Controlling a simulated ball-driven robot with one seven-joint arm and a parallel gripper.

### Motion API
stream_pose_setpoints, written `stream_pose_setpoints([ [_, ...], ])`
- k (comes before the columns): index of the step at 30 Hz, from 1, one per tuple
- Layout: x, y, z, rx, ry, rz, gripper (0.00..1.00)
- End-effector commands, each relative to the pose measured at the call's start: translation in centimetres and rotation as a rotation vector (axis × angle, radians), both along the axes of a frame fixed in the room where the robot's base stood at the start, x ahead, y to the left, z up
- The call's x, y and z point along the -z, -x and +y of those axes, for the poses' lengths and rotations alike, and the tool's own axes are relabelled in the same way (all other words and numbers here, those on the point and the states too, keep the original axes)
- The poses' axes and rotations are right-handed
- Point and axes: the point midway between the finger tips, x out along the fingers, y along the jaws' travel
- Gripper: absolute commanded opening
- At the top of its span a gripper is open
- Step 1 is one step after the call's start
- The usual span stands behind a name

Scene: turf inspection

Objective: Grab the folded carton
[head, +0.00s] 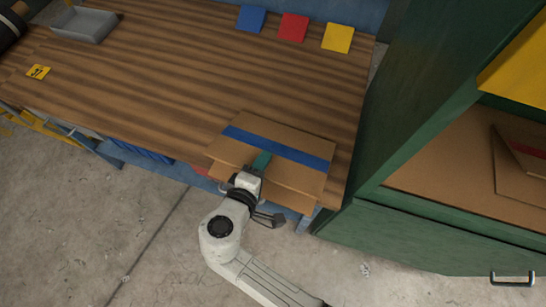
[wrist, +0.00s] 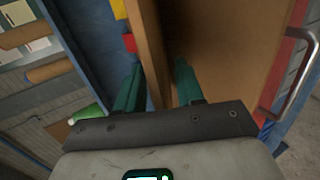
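The folded carton (head: 300,142), brown with a blue stripe, lies at the right front corner of the wooden table, its near flaps jutting over the front edge. My gripper (head: 262,162) is at its near side, with one teal finger showing above the carton; the other finger is hidden in the head view. In the wrist view the two teal fingers of my gripper (wrist: 160,85) stand apart, with a brown edge (wrist: 150,55) of the carton between them. A gap shows beside the left finger. Whether the right finger touches the cardboard is unclear.
The wooden table (head: 190,80) is mostly bare. Blue (head: 251,18), red (head: 293,27) and yellow (head: 338,38) squares lie at its back, with a grey tray (head: 85,25) at far left. A green cabinet (head: 420,225) stands close on the right, with more cardboard on its shelf.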

Motion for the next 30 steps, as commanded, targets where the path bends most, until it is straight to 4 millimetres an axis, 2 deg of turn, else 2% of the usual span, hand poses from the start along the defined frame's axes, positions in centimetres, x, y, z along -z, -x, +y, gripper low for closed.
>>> stream_pose_setpoints([
  [5, 0.0, 0.0, 0.0, 0.0, -0.001, 0.0, 0.35],
  [16, -0.01, 0.03, 0.01, 0.0, 0.0, 0.0, 0.0],
  [30, 0.01, 0.05, 0.01, 0.0, 0.0, 0.0, 0.0],
])
